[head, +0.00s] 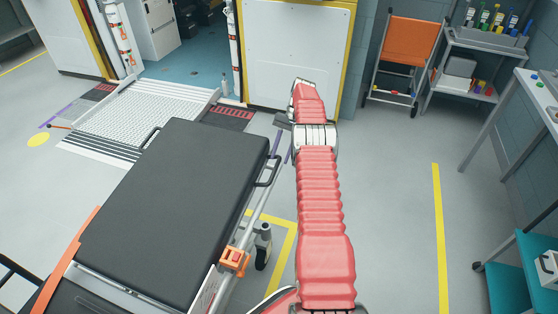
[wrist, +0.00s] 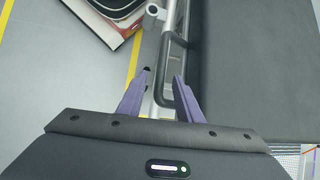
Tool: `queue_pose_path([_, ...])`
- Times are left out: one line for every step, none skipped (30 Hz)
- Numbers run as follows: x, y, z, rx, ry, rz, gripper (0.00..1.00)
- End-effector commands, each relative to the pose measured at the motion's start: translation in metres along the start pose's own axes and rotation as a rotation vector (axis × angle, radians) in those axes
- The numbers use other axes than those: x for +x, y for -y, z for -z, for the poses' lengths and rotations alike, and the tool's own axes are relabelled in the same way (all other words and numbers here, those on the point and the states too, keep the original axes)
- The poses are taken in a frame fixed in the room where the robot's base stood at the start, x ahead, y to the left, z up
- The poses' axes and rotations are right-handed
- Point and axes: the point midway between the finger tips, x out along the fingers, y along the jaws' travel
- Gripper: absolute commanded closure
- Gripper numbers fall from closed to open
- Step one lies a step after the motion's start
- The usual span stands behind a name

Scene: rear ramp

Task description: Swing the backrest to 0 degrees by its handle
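The backrest (head: 170,215) is a dark grey padded slab on a wheeled stretcher, with a black loop handle (head: 268,172) on its right side. Its exact angle is hard to judge from these views. My gripper (head: 283,146) has purple fingers and hangs beyond the handle, by the pad's far right corner. In the wrist view my fingers (wrist: 163,75) are apart, with the dark handle (wrist: 176,40) and a metal rail showing between and beyond them. The backrest pad (wrist: 255,70) fills the right side there. Whether a finger touches the handle cannot be told.
An orange clamp (head: 233,262) sits on the stretcher's side rail. A ramp (head: 145,108) lies behind the stretcher. A folded orange chair (head: 411,40) and a shelf cart (head: 475,65) stand at the back right. The floor right of my arm is clear.

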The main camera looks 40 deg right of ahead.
Motion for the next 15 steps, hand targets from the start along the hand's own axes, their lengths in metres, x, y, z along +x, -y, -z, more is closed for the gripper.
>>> queue_pose_path([-0.003, 0.000, 0.001, 0.000, -0.001, 0.001, 0.68])
queue_pose_path([-0.005, -0.001, 0.001, 0.000, -0.001, 0.000, 0.68])
queue_pose_path([-0.007, -0.001, 0.001, 0.000, 0.000, 0.000, 0.68])
queue_pose_path([-0.009, -0.001, 0.001, 0.001, -0.001, 0.000, 0.68])
queue_pose_path([-0.011, -0.001, 0.001, 0.001, -0.001, 0.000, 0.68])
queue_pose_path([-0.013, -0.001, 0.000, 0.001, -0.001, 0.000, 0.68])
queue_pose_path([-0.014, -0.001, 0.000, 0.001, 0.000, 0.000, 0.68])
queue_pose_path([-0.014, -0.001, 0.000, 0.002, 0.001, 0.000, 0.68])
queue_pose_path([-0.015, -0.001, 0.000, 0.002, 0.000, 0.000, 0.68])
queue_pose_path([-0.016, -0.001, 0.000, 0.002, 0.000, 0.000, 0.68])
queue_pose_path([-0.016, -0.001, 0.000, 0.002, 0.000, 0.000, 0.68])
queue_pose_path([-0.017, -0.001, 0.000, 0.002, 0.000, 0.000, 0.68])
queue_pose_path([-0.017, -0.001, 0.000, 0.002, 0.001, 0.000, 0.68])
queue_pose_path([-0.017, -0.001, 0.000, 0.002, 0.001, 0.000, 0.68])
queue_pose_path([-0.017, -0.001, 0.000, 0.002, 0.001, 0.000, 0.68])
